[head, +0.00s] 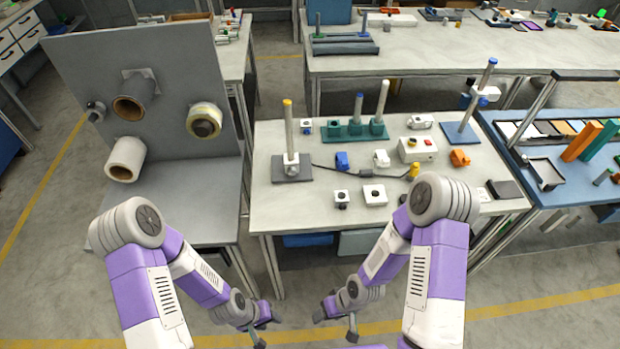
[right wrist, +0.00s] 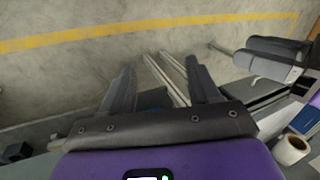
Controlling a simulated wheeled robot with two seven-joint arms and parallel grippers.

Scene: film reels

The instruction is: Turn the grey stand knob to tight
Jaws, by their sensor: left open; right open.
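The grey stand (head: 302,170) is at the left of the middle workbench in the head view, with a flat grey base and an upright post with a yellow top. A pale clamp block sits low on the post. Its knob is too small to make out, so its setting cannot be told. My left gripper (head: 263,326) is open and empty, low in front of the bench and well apart from the stand. My right gripper (head: 336,323) is also open and empty in front of the bench. Its spread fingers show in the right wrist view (right wrist: 160,85) over the floor.
The workbench (head: 270,218) also holds a green stand base (head: 352,136) with posts, a blue stand (head: 463,131), small clamp blocks and a cable. A grey panel (head: 165,70) with rolls stands at left. A blue bench is at right. Floor before the bench is clear.

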